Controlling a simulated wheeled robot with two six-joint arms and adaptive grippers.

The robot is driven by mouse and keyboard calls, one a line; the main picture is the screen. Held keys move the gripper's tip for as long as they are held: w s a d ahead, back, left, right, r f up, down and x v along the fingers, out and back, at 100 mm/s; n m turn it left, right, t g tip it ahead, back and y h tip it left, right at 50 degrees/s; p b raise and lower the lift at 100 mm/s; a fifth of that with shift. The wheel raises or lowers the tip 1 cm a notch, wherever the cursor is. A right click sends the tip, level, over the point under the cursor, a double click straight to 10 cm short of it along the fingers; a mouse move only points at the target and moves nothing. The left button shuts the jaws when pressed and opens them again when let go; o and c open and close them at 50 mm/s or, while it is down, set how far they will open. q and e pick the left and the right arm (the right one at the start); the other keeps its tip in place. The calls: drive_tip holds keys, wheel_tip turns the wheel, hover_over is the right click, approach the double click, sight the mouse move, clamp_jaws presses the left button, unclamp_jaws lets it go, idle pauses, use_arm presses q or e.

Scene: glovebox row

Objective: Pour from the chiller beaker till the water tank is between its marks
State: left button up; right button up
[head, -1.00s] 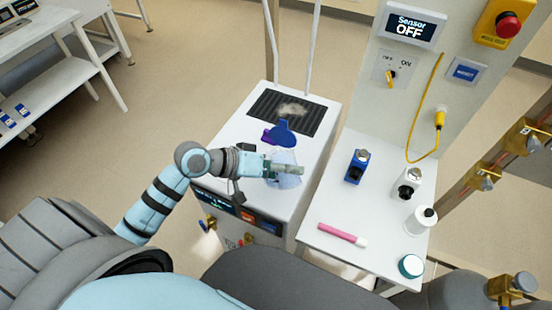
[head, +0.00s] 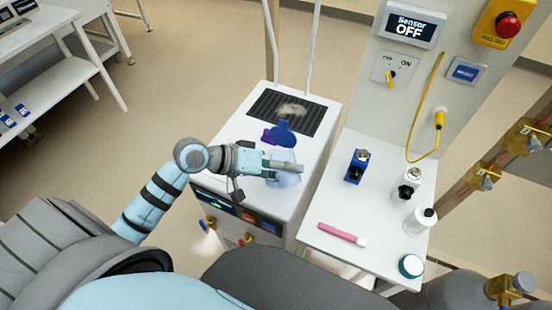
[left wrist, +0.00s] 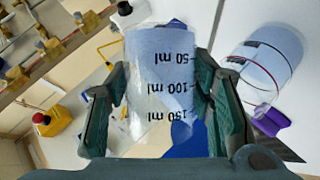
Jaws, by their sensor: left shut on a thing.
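My left gripper (head: 287,166) is shut on the clear chiller beaker (head: 286,180), over the top of the white chiller (head: 228,160). The left wrist view shows the beaker (left wrist: 160,75) between both fingers, with 50, 100 and 150 ml marks and a bluish tint. I cannot tell its tilt or liquid level surely. Beside it in that view is a clear cylinder with a dark and a red line, apparently the water tank (left wrist: 262,62); its water level is unclear. A purple part (left wrist: 270,122) is next to it. A blue piece (head: 284,133) lies behind the gripper. My right gripper is out of view.
A dark grille (head: 300,112) is at the chiller's back. A panel behind reads "Sensor OFF" (head: 410,25).

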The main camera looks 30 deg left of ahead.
use_arm(q)
drive_tip(key=shift+r, duration=0.1)
idle(0.3)
drive_tip(key=shift+f+n+g+h+b, duration=0.4)
drive_tip(key=shift+n+h+b, duration=0.2)
drive_tip(key=shift+b, duration=0.2)
idle(1.9)
drive_tip(key=shift+a+r+n+h, duration=0.1)
drive_tip(key=shift+r+n+h, duration=0.3)
drive_tip(key=shift+n, duration=0.1)
idle(2.3)
drive_tip(key=shift+w+a+r+g, duration=0.15)
drive_tip(key=shift+w+a+g, duration=0.1)
drive_tip(key=shift+g, duration=0.15)
idle(0.7)
